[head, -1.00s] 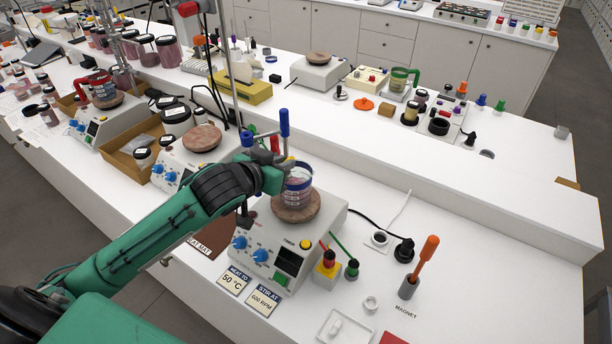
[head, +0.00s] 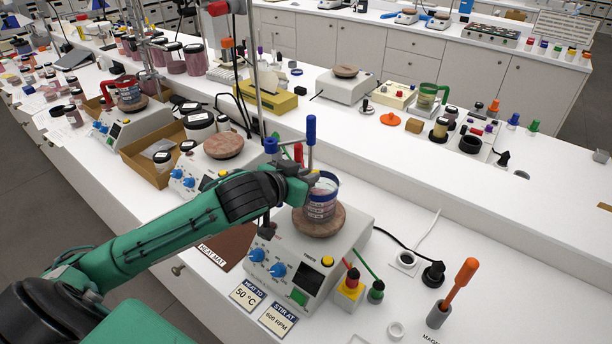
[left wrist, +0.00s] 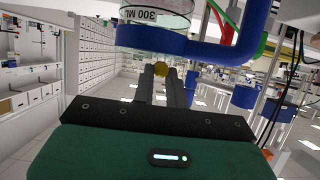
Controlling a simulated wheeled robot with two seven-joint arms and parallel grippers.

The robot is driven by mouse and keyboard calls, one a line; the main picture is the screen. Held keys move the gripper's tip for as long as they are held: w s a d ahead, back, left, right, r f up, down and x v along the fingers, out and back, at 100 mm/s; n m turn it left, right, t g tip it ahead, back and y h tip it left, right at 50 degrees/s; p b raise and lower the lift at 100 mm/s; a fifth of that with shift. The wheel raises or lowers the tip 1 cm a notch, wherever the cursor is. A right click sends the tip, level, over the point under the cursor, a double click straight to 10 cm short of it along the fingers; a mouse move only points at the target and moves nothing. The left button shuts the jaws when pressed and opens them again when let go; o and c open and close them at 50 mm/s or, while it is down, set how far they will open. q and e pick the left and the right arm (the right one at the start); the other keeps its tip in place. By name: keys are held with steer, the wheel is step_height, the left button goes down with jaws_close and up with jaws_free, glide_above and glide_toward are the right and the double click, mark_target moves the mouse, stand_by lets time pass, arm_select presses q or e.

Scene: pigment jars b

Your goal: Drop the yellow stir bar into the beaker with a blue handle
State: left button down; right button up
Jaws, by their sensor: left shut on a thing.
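The beaker with a blue handle (head: 321,203) stands upright on the round top of the front hot plate (head: 319,222). It has a blue rim band and a pinkish content or marking. My left gripper (head: 300,183) is right at the beaker's upper left side, and its fingertips are hard to make out in the head view. In the left wrist view the fingers (left wrist: 162,82) are shut on a small yellow thing, the yellow stir bar (left wrist: 160,68). The beaker's 300 ML wall (left wrist: 150,18) and blue handle (left wrist: 205,52) are close beyond it. My right gripper is out of view.
A red-handled beaker (head: 128,94) stands on another hot plate at the left, and a green-handled one (head: 428,97) at the back. An orange-handled magnet tool (head: 455,287) stands at front right. A metal stand rod rises behind my gripper.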

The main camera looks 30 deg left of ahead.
arm_select(q)
steer(key=shift+f, duration=0.25)
steer(key=c, duration=1.3)
jaws_free()
steer(key=shift+c, duration=0.2)
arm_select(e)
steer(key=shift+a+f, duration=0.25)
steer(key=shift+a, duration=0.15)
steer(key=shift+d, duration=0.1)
